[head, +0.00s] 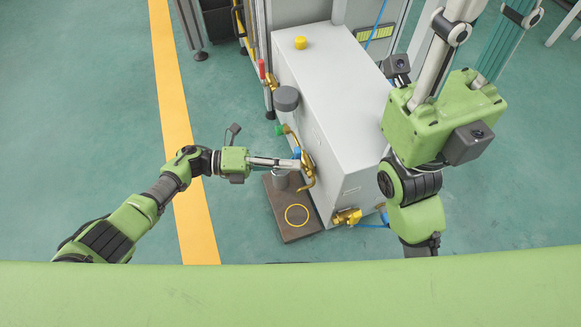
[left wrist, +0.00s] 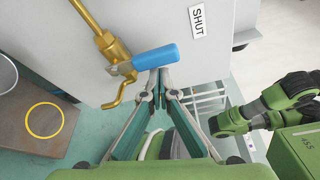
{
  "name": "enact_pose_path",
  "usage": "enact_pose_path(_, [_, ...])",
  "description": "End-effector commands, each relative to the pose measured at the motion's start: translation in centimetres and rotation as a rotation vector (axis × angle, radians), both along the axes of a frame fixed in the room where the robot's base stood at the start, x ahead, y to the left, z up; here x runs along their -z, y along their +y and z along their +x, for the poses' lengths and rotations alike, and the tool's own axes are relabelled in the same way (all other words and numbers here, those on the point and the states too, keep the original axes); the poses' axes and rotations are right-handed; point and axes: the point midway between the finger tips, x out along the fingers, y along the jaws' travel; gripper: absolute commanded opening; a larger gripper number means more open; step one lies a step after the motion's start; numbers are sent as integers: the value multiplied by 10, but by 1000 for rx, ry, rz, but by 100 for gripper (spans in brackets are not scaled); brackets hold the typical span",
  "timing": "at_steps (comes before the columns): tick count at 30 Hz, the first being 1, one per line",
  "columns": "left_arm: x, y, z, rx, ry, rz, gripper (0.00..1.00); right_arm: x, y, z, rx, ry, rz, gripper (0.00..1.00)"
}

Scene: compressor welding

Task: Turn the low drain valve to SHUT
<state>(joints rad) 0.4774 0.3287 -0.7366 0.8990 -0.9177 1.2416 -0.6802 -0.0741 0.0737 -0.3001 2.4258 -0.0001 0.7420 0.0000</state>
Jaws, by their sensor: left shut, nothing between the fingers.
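The low drain valve is a brass valve with a blue lever (left wrist: 155,58), fixed to the grey cabinet's face. In the left wrist view the lever points right from the brass body, below a white SHUT label (left wrist: 198,20). My left gripper (left wrist: 161,74) is shut and empty, its tips at the lever's lower edge; I cannot tell whether they touch it. In the head view, the left gripper (head: 297,163) reaches the brass pipe, with a bit of the blue lever (head: 297,153) showing beside it. My right gripper (head: 485,22) is raised, fingers spread, its tips cut off by the frame.
The grey cabinet (head: 335,75) carries a yellow cap, a red-handled valve (head: 262,70) and a brass fitting (head: 347,216) low at its front. Green floor is free at left.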

Motion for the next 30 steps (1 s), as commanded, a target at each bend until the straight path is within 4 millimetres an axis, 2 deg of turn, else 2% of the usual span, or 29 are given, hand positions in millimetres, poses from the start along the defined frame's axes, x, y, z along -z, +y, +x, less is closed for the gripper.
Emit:
enact_pose_path(19, [-1,5,3,-5,-4,2,0,-1,0,-1,1,-5,0,28])
enact_pose_path(23, [-2,23,4,-7,-4,4,0,-1,0,-1,1,-5,0,28])
enact_pose_path(30, [-6,75,3,-5,-2,5,0,-1,0,0,1,-4,0,28])
